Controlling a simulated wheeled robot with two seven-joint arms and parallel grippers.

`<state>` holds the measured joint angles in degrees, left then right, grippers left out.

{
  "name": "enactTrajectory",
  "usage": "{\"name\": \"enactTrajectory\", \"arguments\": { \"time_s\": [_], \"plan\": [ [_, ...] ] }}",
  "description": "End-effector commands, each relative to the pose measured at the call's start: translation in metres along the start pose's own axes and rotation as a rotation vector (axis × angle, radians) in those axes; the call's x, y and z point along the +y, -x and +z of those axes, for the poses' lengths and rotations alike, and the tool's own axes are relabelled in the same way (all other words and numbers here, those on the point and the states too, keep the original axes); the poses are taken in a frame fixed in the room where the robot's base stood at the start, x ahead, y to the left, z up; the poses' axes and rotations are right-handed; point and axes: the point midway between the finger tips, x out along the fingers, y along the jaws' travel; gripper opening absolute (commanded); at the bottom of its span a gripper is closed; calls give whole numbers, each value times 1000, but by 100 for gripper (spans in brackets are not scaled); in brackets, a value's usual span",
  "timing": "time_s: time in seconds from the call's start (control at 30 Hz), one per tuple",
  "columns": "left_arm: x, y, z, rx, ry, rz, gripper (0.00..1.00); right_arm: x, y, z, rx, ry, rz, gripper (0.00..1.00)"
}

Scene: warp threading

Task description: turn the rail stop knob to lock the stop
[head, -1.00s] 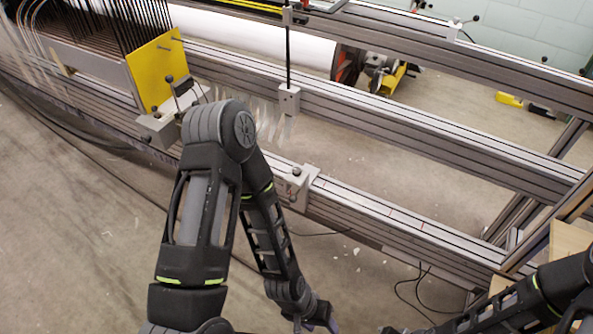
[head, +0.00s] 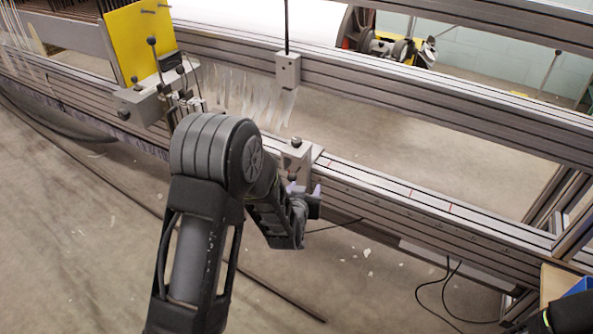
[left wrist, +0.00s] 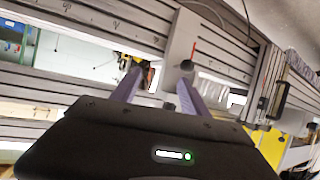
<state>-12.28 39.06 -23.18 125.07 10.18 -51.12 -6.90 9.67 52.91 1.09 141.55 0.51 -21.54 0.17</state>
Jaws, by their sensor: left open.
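The rail stop (head: 298,157) is a light grey block on the front rail, with a small dark ball on top. Its front is partly hidden by my left gripper (head: 303,187), whose purple fingers are spread just in front of and below it. In the left wrist view the stop (left wrist: 182,42) shows behind the fingertips, with a dark round knob (left wrist: 187,66) and a red mark beside it. My left gripper (left wrist: 159,76) is open and empty there. The knob lies by the right-hand fingertip, not centred between the fingers; I cannot tell whether they touch. My right gripper is out of view.
The front rail (head: 420,203) runs on to the right, clear along its top. A yellow plate (head: 139,42) and a grey carriage block (head: 140,103) with levers stand to the left. A hanging grey block (head: 287,70) is at the back rail. Cables lie on the floor.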

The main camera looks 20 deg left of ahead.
Motion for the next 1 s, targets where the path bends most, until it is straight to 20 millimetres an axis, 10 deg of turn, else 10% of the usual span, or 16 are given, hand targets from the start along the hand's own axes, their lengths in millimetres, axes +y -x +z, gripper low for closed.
{"name": "enactTrajectory", "arguments": {
  "time_s": [0.03,0.1,0.3,1.0],
  "plan": [
    [-7,-21,4,86,-4,-19,53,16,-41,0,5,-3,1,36],
    [-17,-30,-18,189,-8,-48,53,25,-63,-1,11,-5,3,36],
    [-36,-36,-62,377,-11,-105,53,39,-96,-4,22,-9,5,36],
    [-43,-50,-82,418,-11,-120,53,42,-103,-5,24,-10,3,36]
  ]
}}
